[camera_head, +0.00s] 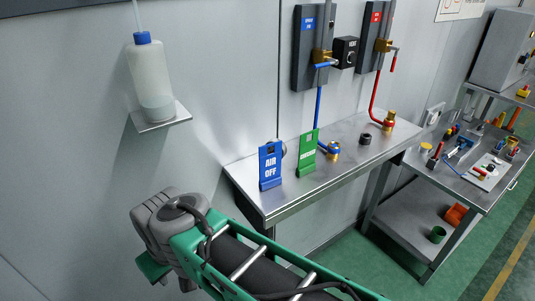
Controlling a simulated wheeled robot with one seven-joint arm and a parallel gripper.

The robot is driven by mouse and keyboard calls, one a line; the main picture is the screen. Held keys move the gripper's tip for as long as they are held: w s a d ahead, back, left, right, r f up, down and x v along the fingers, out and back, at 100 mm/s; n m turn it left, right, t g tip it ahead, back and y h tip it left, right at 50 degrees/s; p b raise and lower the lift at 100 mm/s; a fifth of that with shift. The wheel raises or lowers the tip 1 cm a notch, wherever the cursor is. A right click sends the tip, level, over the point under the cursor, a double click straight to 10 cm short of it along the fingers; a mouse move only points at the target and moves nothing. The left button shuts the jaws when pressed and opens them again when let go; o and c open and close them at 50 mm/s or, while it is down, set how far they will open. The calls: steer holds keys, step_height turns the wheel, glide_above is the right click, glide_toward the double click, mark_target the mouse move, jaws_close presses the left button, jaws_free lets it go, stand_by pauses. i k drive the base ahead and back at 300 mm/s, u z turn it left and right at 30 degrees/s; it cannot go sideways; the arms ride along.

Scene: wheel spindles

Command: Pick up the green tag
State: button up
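The green tag (308,154) stands upright on the steel shelf (345,165) against the wall. It has white lettering too small to read, and its lower end is bent forward into a foot. It is just right of the blue tag (270,166), which reads "AIR OFF", with a small gap between them. I cannot make out my gripper in this view, and nothing touches the green tag from the front.
A brass fitting (389,121) on a red pipe stands farther right on the shelf. A squeeze bottle (150,78) sits on a small wall ledge at upper left. A workbench (475,187) with several small parts is at right. The shelf front is mostly clear.

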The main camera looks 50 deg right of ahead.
mark_target(307, 164)
steer(key=u, duration=0.7)
steer(key=k, duration=1.25)
steer(key=z, duration=0.65)
steer(key=i, duration=0.5)
